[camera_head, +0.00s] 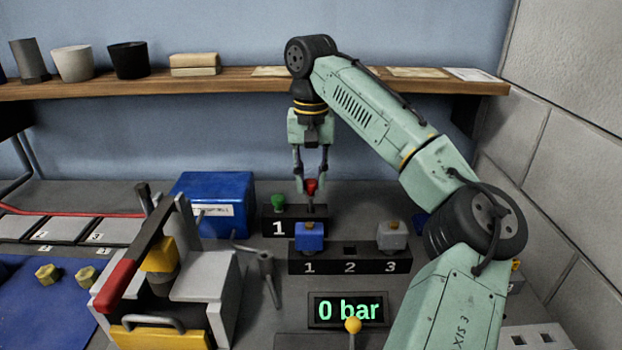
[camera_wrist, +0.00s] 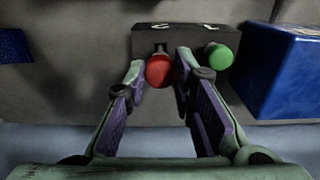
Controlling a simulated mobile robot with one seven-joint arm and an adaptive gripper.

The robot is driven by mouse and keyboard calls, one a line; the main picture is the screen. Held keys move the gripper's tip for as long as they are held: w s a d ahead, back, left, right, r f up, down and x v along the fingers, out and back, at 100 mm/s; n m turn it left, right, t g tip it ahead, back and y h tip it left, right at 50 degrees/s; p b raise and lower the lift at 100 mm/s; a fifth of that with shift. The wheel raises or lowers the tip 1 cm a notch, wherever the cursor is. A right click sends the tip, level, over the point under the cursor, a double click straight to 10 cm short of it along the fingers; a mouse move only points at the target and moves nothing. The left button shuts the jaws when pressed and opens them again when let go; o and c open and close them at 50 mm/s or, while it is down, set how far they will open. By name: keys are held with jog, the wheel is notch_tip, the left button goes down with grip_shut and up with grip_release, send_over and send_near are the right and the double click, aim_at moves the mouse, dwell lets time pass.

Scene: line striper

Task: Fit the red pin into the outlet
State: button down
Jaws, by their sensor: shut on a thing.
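The red pin (camera_head: 311,186) is between the fingertips of my gripper (camera_head: 311,178), which is shut on it and points down. In the wrist view its round red head (camera_wrist: 159,71) shows between the fingers (camera_wrist: 160,78). The pin is over the position beside the green pin (camera_head: 278,202) on a black block (camera_head: 270,227) marked 1. A thin stem shows below the red head; I cannot tell whether its tip is in the block. The green pin stands upright on the left of that block. I cannot tell which part is the outlet.
A black rack (camera_head: 348,265) marked 1, 2, 3 stands in front, with a blue block (camera_head: 309,237) and a grey block (camera_head: 392,236); slot 2 is empty. A blue box (camera_head: 214,203) and a red-handled press (camera_head: 116,286) stand left. A display (camera_head: 345,310) reads 0 bar.

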jog(key=shift+r, duration=2.1)
